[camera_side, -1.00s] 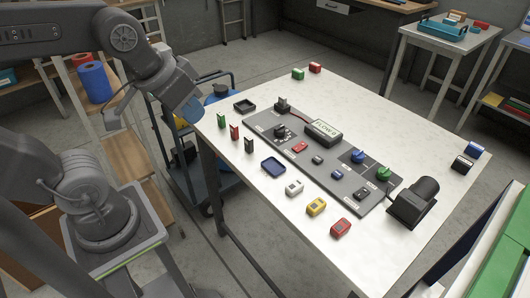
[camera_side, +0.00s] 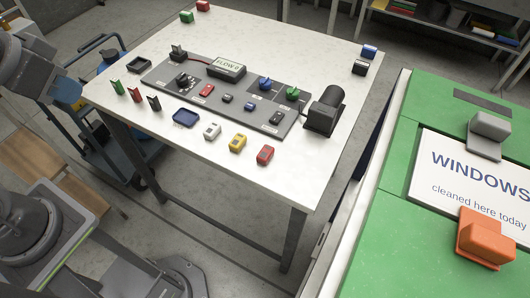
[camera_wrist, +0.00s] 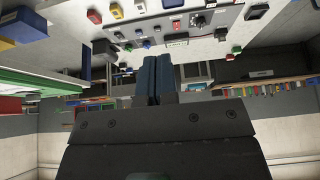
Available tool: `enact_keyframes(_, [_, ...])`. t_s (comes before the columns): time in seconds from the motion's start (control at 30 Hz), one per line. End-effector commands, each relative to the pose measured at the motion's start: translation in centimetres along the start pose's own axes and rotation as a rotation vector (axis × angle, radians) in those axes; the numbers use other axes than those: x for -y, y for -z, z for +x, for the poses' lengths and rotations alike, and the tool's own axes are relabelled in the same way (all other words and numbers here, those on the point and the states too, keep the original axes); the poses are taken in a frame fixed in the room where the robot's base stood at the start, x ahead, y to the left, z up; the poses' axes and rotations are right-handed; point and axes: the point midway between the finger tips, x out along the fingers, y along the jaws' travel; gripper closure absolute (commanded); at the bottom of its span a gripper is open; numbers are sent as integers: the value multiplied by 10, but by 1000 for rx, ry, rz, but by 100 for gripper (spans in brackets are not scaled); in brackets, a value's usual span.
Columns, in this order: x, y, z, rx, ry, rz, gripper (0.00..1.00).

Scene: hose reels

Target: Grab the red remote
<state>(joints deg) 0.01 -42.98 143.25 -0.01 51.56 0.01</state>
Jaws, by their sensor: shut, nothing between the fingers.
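The red remote (camera_side: 265,154) lies on the white table near its front edge, at the right end of a short row with a yellow one (camera_side: 237,144) and a white one (camera_side: 212,131). In the wrist view, the red one (camera_wrist: 94,16) shows at the upper left, beside the yellow one (camera_wrist: 117,10). My gripper (camera_wrist: 157,62) is shut and empty, its two blue fingers together. In the side view, my gripper (camera_side: 68,92) is at the left, off the table's left edge and well apart from the red remote.
A grey panel (camera_side: 165,76) with knobs and switches lies behind the row. A blue tray (camera_side: 186,118) and a black camera-like block (camera_side: 324,112) flank it. Upright green, red and black pieces stand near the left edge. A green bench (camera_side: 390,240) is at the right.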

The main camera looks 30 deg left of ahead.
Motion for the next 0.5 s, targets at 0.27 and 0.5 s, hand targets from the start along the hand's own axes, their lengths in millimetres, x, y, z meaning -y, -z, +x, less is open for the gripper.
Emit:
enact_keyframes(0.27, [0, 0, 0, 0, 0, 0, 100])
enact_keyframes(0.5, [0, 0, 0, 0, 0, 0, 83])
